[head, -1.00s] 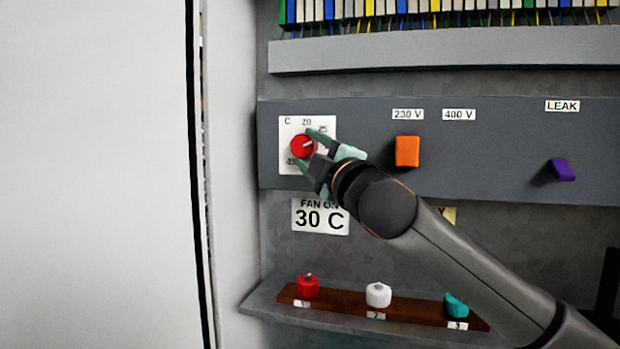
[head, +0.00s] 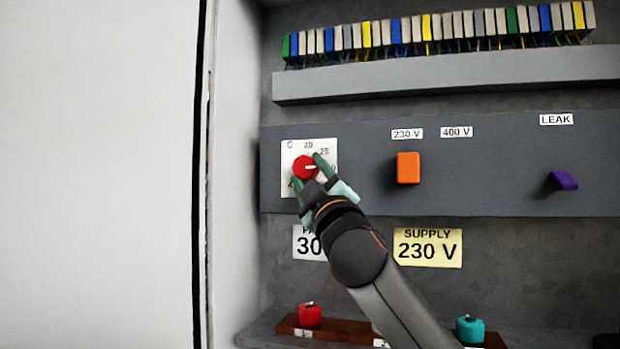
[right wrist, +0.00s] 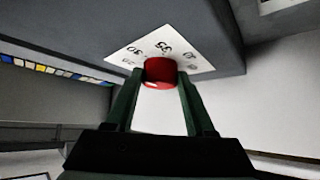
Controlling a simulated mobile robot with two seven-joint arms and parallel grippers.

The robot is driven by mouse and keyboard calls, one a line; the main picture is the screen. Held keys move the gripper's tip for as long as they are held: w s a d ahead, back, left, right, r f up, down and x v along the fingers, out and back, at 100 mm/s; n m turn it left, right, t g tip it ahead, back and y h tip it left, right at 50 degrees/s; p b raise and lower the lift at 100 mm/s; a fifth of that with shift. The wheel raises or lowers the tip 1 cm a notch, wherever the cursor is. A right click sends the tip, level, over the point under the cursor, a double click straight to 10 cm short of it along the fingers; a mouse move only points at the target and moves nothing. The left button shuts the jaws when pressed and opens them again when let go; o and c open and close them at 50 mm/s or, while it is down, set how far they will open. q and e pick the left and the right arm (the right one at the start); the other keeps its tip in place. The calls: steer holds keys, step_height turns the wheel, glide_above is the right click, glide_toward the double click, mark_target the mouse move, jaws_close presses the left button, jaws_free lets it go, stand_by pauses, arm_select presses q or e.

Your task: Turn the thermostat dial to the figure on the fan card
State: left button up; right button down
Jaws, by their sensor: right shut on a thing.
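The thermostat dial (head: 304,167) is a round red knob on a white scale plate (head: 291,150) at the left of the panel. Its white pointer line points right, about toward the 30 mark, which my finger partly covers. My right gripper (head: 307,171) is shut on the dial, one finger on each side; the right wrist view also shows the dial (right wrist: 160,72) between the fingers. The fan card (head: 308,244) hangs below, and my arm covers its right part; "30" is readable. My left gripper is not in view.
An orange knob (head: 408,168) and a purple lever (head: 564,180) sit to the right on the panel. A yellow supply card (head: 428,248) reads 230 V. Red (head: 309,315) and teal (head: 469,329) knobs stand on a low rail. A white cabinet wall stands close at left.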

steer(key=shift+c, duration=1.3)
jaws_free()
steer(key=shift+s+d+f, duration=0.15)
steer(key=shift+s+f, duration=0.25)
steer(key=shift+s, duration=0.05)
steer(key=b+v, duration=0.2)
steer(key=v, duration=0.9)
steer(key=shift+s+b, duration=0.15)
steer(key=shift+b, duration=0.25)
steer(key=shift+s, duration=0.1)
